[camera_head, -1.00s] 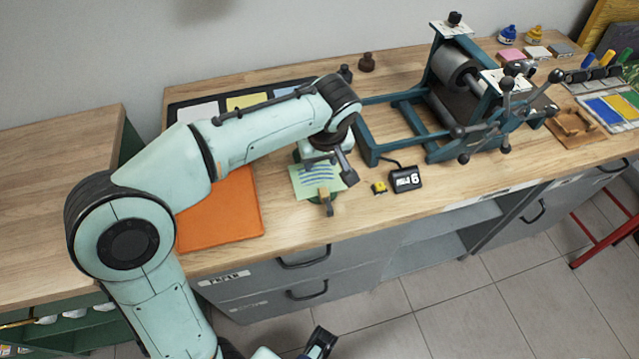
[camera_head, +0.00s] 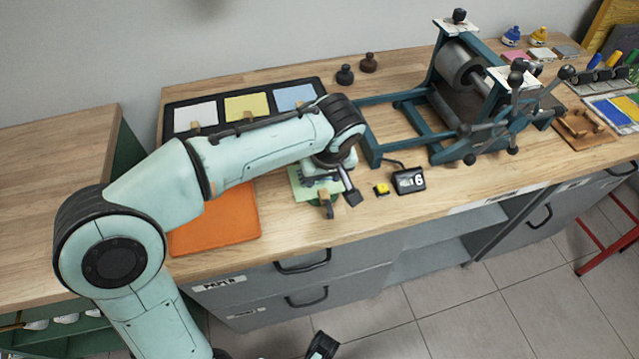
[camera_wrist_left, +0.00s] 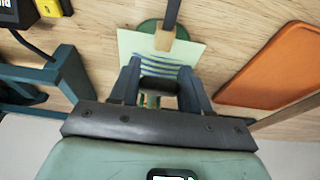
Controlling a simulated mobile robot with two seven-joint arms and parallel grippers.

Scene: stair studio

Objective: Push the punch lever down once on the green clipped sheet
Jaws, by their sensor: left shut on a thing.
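The green sheet (camera_head: 305,192), with blue lines, lies near the front bench edge; it also shows in the left wrist view (camera_wrist_left: 190,52). A wooden clip (camera_wrist_left: 165,40) grips its edge over a round green base (camera_wrist_left: 148,26). My left gripper (camera_wrist_left: 160,88) is over the sheet, its fingers closed around a dark bar that appears to be the punch lever (camera_wrist_left: 160,84). In the head view my wrist hides most of the punch. My right gripper (camera_head: 322,345) shows only partly at the bottom edge; its jaws cannot be made out.
A small dark display (camera_head: 409,181) and a yellow item (camera_head: 381,189) stand right of the sheet. The teal press (camera_head: 470,100) is behind on the right. An orange board (camera_head: 215,222) lies left. A dark tray (camera_head: 235,95) with coloured sheets is behind my arm.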

